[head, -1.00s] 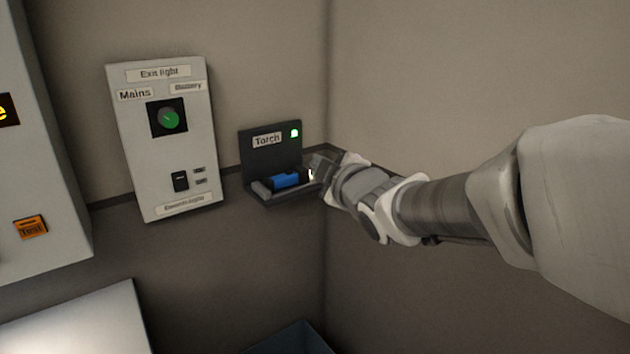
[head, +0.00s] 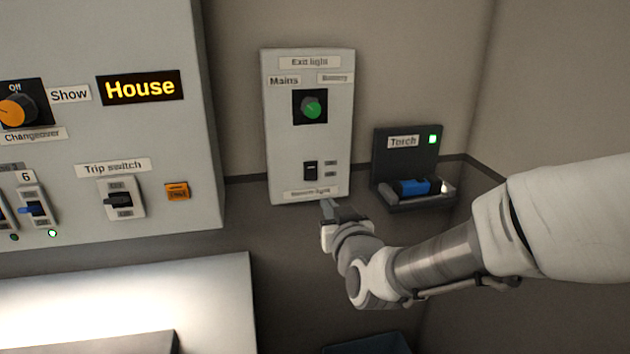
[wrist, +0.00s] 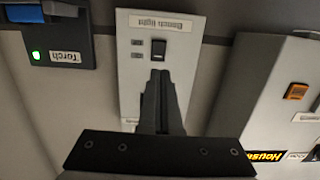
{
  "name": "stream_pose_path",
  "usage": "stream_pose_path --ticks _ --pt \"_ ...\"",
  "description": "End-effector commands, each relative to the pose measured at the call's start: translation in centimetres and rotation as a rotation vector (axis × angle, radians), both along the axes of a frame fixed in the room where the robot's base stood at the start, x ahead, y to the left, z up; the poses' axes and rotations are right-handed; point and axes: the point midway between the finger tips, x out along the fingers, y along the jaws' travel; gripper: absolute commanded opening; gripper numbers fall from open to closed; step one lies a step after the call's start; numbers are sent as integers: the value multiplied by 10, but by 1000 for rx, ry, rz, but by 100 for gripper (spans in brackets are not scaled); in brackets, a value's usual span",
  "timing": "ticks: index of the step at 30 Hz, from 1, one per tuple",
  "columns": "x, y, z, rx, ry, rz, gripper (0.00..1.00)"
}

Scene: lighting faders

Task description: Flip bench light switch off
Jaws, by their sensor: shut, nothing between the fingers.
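The bench light switch (head: 310,171) is a small black rocker low on the pale Exit light panel (head: 340,130), above a label that reads Bench light in the wrist view. The rocker also shows in the wrist view (wrist: 158,48), where the panel appears upside down. I cannot tell which way it is tipped. My gripper (head: 327,203) is shut and empty, at the panel's lower edge, below and slightly right of the rocker in the head view. In the wrist view its fingertips (wrist: 158,74) appear close to the rocker; contact cannot be told.
A torch holder (head: 392,165) with a blue torch (head: 415,187) and a lit green lamp is on the right. A large panel on the left carries the trip switch (head: 118,199), an orange test button (head: 177,191) and a House sign (head: 140,87). A bright bench surface (head: 215,285) lies below.

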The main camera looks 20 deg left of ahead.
Motion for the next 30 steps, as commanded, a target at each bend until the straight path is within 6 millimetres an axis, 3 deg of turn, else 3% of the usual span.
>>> stream_pose_path --ticks 11,30 --pt "10 6 -2 0 0 1 0" --pt "95 58 -14 0 0 0 0"
